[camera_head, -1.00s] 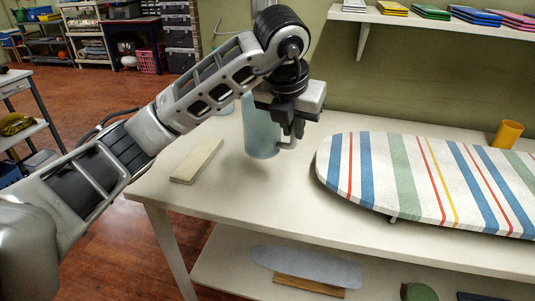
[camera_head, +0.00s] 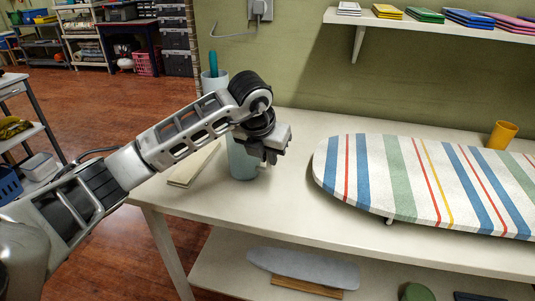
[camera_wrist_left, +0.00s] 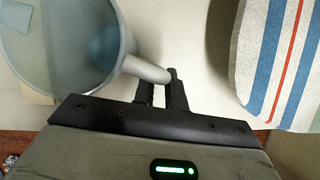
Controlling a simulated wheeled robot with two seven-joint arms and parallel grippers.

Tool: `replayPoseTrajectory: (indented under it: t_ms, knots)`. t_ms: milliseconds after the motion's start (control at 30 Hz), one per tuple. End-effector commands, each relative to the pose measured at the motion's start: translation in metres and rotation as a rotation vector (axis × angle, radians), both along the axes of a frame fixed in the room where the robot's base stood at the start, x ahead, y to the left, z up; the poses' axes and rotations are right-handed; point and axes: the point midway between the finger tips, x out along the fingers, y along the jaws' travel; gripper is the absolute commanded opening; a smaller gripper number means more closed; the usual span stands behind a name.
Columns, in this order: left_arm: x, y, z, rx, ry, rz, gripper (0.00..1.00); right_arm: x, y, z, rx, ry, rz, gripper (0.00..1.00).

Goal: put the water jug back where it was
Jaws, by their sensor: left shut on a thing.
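The water jug (camera_head: 243,162) is a tall, pale blue-grey, see-through vessel with a side handle. It is upright at the left part of the table, partly hidden by my left arm. Its base is at or just above the tabletop; I cannot tell if it touches. My left gripper (camera_head: 269,158) is shut on the jug's handle. In the left wrist view, the jug's wide round mouth (camera_wrist_left: 100,15) is at upper left and its handle (camera_wrist_left: 147,69) runs between my left fingers (camera_wrist_left: 164,90). My right gripper is not in view.
The pale table (camera_head: 285,190) has a cream board (camera_head: 192,166) left of the jug and a striped ironing board (camera_head: 375,175) to the right. A pale container (camera_head: 214,82) with a teal item stands behind my arm. A yellow cup (camera_head: 502,135) is far right.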

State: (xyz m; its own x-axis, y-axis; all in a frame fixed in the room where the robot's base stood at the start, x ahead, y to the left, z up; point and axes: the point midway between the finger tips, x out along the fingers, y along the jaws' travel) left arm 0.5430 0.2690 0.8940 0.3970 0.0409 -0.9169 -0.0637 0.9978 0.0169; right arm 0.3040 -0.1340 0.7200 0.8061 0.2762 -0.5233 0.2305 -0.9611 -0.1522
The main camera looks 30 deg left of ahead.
Motion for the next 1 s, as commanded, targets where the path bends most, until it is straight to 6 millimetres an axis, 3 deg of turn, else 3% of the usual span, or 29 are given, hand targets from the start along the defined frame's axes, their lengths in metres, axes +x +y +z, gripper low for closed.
replayPoseTrajectory:
  t_ms: [33,100,467,1000]
  knots:
    - [0.0,0.0,-0.001,-0.001,0.002,0.0,0.18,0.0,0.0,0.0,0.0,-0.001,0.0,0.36]
    - [0.0,-0.001,-0.001,-0.001,0.002,0.0,0.35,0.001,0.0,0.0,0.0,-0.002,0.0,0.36]
    - [-0.002,-0.001,0.005,-0.001,0.001,-0.001,0.35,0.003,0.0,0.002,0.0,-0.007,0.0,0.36]
    - [-0.041,-0.004,0.097,0.0,-0.002,0.0,0.35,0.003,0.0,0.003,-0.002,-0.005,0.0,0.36]
